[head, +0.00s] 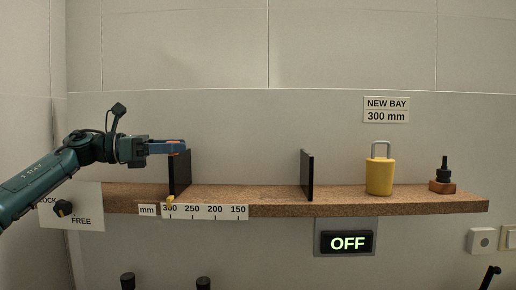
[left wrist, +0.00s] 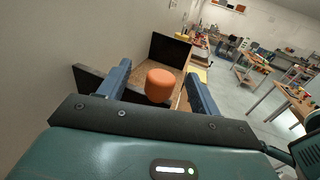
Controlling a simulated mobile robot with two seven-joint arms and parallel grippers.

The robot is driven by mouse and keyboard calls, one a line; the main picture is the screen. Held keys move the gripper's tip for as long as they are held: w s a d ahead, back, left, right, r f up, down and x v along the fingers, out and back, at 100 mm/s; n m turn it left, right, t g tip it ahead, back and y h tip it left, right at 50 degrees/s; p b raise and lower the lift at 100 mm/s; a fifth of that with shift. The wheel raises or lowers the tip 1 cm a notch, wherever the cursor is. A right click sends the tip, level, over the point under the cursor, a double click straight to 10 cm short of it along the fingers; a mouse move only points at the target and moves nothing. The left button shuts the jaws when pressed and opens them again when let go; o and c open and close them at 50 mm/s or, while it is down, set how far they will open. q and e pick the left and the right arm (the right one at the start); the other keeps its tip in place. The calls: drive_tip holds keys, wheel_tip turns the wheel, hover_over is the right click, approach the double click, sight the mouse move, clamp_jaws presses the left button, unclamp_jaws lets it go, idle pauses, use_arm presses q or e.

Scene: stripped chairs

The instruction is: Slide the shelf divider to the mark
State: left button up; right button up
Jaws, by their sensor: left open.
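The left shelf divider (head: 181,173) is a black upright panel on the brown shelf (head: 245,198). An orange knob (left wrist: 160,86) shows at its top in the left wrist view. A second black divider (head: 308,175) stands further right. My right gripper is not in view.
A yellow padlock (head: 379,175) and a black-handled piece on a wooden block (head: 443,178) stand at the shelf's right. A sign (head: 386,110) reads NEW BAY 300 mm. A display (head: 347,242) reads OFF. A black knob (head: 63,208) sits by the word FREE.

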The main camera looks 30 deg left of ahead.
use_arm(q)
drive_tip(key=v, duration=0.6)
idle(0.5)
drive_tip(key=shift+f, duration=0.1)
idle(0.4)
